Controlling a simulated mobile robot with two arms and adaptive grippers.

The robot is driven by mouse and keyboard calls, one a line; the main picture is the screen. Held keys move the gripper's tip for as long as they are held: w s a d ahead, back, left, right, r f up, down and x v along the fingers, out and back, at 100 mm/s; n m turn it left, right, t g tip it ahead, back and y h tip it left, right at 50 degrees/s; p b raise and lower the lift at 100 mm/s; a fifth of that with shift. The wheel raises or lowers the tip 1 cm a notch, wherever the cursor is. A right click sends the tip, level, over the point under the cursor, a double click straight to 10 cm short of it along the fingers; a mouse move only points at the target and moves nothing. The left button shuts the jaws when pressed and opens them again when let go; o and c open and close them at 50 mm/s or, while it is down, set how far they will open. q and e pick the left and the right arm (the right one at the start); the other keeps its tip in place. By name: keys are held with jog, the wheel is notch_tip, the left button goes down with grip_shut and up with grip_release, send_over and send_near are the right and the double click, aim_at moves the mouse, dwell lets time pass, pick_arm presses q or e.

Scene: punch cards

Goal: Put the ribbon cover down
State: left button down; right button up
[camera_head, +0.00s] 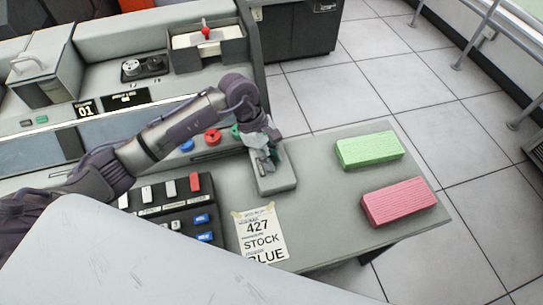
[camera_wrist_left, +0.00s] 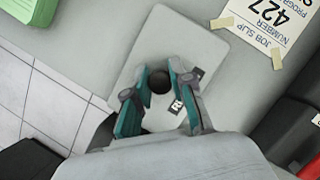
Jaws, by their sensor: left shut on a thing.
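The ribbon cover looks to be the light grey rounded plate (camera_head: 277,184) with a dark round knob, on the grey desk right of the console. It also shows in the wrist view (camera_wrist_left: 145,52), with a small black and white label beside the knob. My left gripper (camera_head: 268,158) is over it, pointing down. In the wrist view its teal fingers (camera_wrist_left: 160,80) are closed around the knob. Whether the plate rests on the desk or hangs just above it is hard to tell. My right gripper is not in view.
A green card stack (camera_head: 369,150) and a red card stack (camera_head: 399,202) lie to the right on the desk. A taped job slip (camera_head: 261,236) lies nearer. Console buttons (camera_head: 172,190) are to the left. Some bare desk shows between the plate and the card stacks.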

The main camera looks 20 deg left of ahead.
pick_arm(q)
jog(key=shift+f, duration=0.1)
jog(key=c, duration=1)
grip_release()
jog(key=shift+r, duration=0.25)
jog(key=b+v, duration=0.1)
jog(key=v, duration=1)
jog(key=shift+a+r+b, duration=0.15)
jog(key=shift+r+b, duration=0.2)
jog(key=shift+r, duration=0.05)
